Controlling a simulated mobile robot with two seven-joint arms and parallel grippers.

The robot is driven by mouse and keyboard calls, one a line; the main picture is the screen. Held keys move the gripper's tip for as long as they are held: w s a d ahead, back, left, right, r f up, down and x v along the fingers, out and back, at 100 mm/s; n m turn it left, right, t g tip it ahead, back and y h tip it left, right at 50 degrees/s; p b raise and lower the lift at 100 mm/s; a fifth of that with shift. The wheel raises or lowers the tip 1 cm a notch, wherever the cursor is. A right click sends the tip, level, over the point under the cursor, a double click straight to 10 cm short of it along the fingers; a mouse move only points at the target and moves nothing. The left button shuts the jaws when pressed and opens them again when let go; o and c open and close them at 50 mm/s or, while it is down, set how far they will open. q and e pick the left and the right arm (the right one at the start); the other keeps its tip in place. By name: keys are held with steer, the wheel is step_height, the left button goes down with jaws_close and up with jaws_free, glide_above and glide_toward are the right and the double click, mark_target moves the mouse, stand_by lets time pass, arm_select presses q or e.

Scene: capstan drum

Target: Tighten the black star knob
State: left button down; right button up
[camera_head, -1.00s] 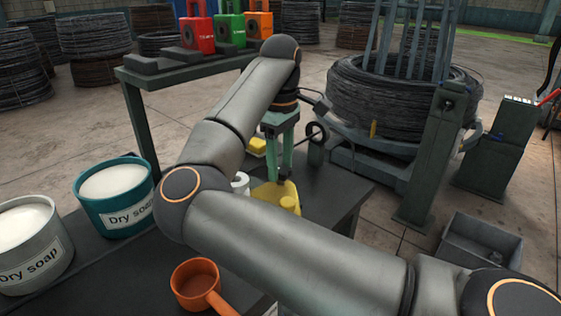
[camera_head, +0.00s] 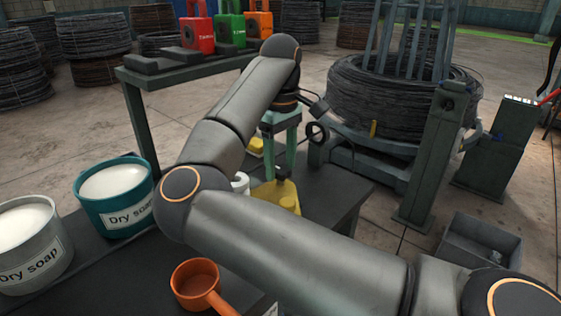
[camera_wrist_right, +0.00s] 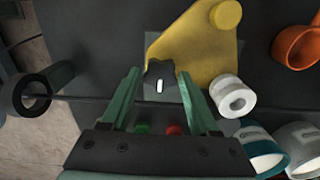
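The black star knob (camera_wrist_right: 159,70) shows in the right wrist view, with a white mark on it, in front of a yellow plate (camera_wrist_right: 196,48). My right gripper (camera_wrist_right: 159,80) has its two green fingers apart, one on each side of the knob. A narrow gap seems to show at each side, and contact is not clear. In the head view my right gripper (camera_head: 284,176) points down at the yellow part (camera_head: 272,192) on the dark bench, and the knob is hidden there. My left gripper is not in view.
An orange pan (camera_head: 194,283) and two dry soap tubs (camera_head: 116,194) stand on the bench (camera_head: 335,188) to the left. A white roll (camera_wrist_right: 232,97) lies close to the right finger. A black ring (camera_wrist_right: 27,96) is at left in the wrist view. A wire coil stands behind.

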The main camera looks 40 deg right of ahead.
mark_target(281, 169)
steer(key=o, duration=0.3)
step_height(281, 169, up, 12)
steer(key=p, duration=0.2)
steer(key=shift+r, duration=0.25)
stand_by(0.6)
